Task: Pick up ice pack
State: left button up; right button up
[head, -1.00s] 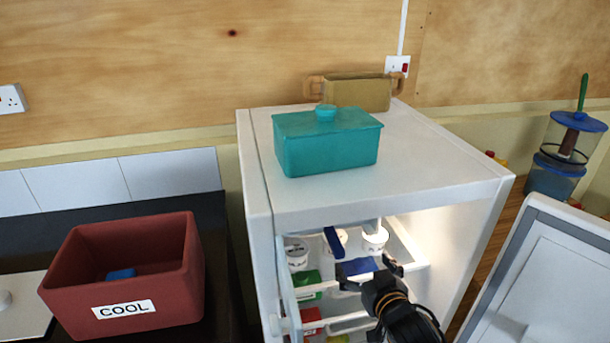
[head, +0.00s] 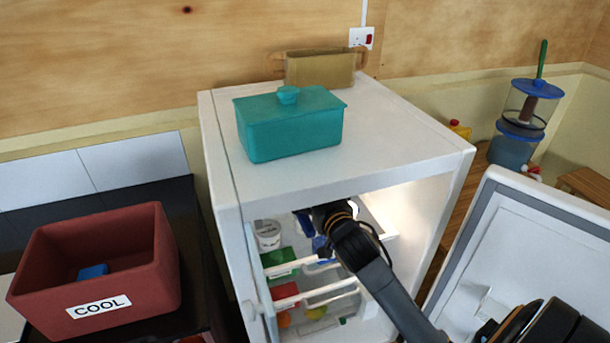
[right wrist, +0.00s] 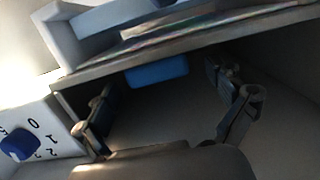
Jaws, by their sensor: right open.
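A blue block that looks like an ice pack (right wrist: 157,71) shows in the right wrist view, under the edge of a shelf or compartment inside the fridge. My right gripper (right wrist: 165,100) is open and empty, its fingers spread to either side below the block, apart from it. In the head view my right arm reaches through the fridge's open front, and the fingers are mostly hidden under its top. Another small blue block (head: 93,272) lies in the dark red box marked COOL (head: 140,285). My left gripper is not in view.
The white fridge (head: 390,135) carries a teal lidded box (head: 290,130) and a tan handled box (head: 320,70). Its open door (head: 535,255) is at the right. Tubs (head: 268,235) and packets sit on its shelves. A blue dial (right wrist: 20,143) is left of the gripper.

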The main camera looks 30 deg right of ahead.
jog(key=x, duration=0.1)
jog(key=p+x, duration=0.1)
jog(key=x, duration=0.1)
jog(key=shift+w+d+r, duration=0.2)
jog(key=shift+w+r, duration=0.05)
jog(key=shift+w, duration=0.05)
jog(key=shift+w+d+f, duration=0.15)
jog(key=shift+w+f, duration=0.05)
jog(key=shift+w, duration=0.3)
jog(key=shift+c, duration=0.5)
jog(key=c, duration=1.3)
jog(key=shift+r, duration=0.1)
